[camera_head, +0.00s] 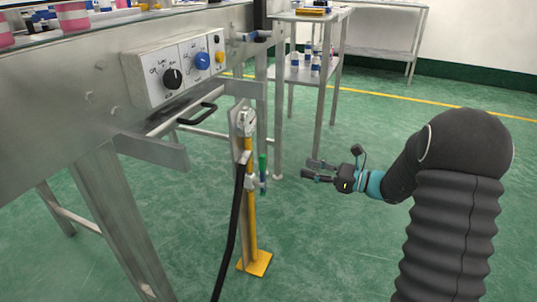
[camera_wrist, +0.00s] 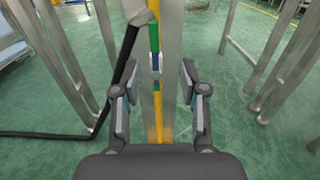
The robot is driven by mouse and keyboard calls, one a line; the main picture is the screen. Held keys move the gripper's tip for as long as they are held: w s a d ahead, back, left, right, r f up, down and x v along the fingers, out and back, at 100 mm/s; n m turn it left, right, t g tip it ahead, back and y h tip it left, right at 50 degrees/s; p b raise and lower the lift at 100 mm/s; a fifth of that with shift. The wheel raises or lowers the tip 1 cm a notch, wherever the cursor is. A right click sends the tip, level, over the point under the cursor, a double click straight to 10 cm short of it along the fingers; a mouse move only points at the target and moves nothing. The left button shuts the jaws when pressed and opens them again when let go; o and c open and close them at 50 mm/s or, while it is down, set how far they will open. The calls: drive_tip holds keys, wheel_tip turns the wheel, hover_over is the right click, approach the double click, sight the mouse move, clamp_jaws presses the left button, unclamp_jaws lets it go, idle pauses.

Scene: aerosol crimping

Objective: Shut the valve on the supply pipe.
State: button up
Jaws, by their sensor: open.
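The supply pipe (camera_head: 252,226) is a yellow upright pipe beside a metal post. Its valve (camera_head: 250,183) has a green lever (camera_head: 263,166) that stands upright, along the pipe. My gripper (camera_head: 309,169) is open and empty, to the right of the lever at about its height, with a visible gap. In the wrist view the green lever (camera_wrist: 154,38), with a blue and white part below its upper section, lies ahead between the open fingers (camera_wrist: 158,75). No finger visibly touches the lever.
A black hose (camera_head: 237,225) hangs from the valve to the floor. A control box (camera_head: 175,68) with knobs and a black handle (camera_head: 198,114) are on the machine at left. A metal shelf table (camera_head: 321,110) stands behind. Green floor is open around my gripper.

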sight(265, 160)
drive_tip(key=x, duration=0.5)
drive_tip(key=s+x, duration=0.1)
drive_tip(key=x, duration=0.4)
drive_tip(key=b+x, duration=0.1)
drive_tip(key=x, duration=0.4)
drive_tip(key=shift+s+a, duration=0.15)
drive_tip(key=shift+a, duration=0.05)
